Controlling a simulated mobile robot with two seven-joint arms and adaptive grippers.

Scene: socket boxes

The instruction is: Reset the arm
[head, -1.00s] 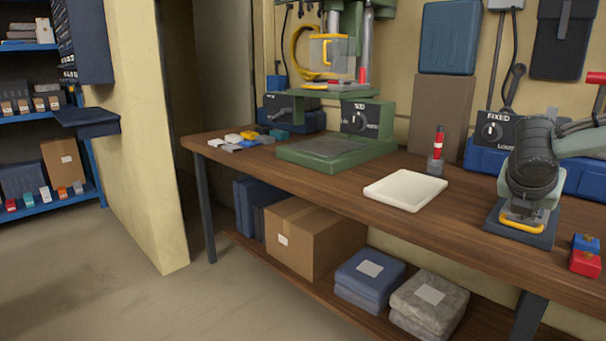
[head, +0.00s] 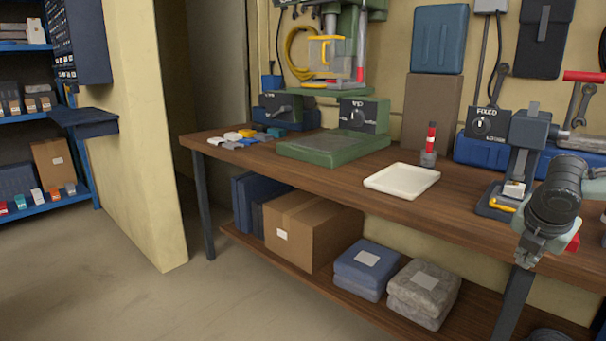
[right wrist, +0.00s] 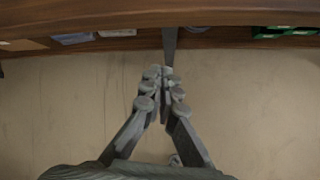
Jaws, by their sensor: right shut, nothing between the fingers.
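My right gripper (head: 530,258) hangs fingers down in front of the workbench's (head: 330,180) front edge at the right of the head view. In the right wrist view its fingers (right wrist: 162,80) are closed together with nothing between them, below the bench edge (right wrist: 100,45). My left gripper is not in view. A grey press fixture (head: 528,140) with a yellow handle stands on the bench just left of my right arm, apart from the gripper. A small pale block (head: 514,189) sits in it. A red piece (head: 573,243) is partly hidden behind my arm.
A white tray (head: 402,181) lies mid-bench, with a red-topped bottle (head: 430,143) behind it. A green drill press (head: 332,147) and several small coloured blocks (head: 245,137) stand farther left. A cardboard box (head: 300,235) and folded cloths (head: 364,268) fill the lower shelf. Floor at left is clear.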

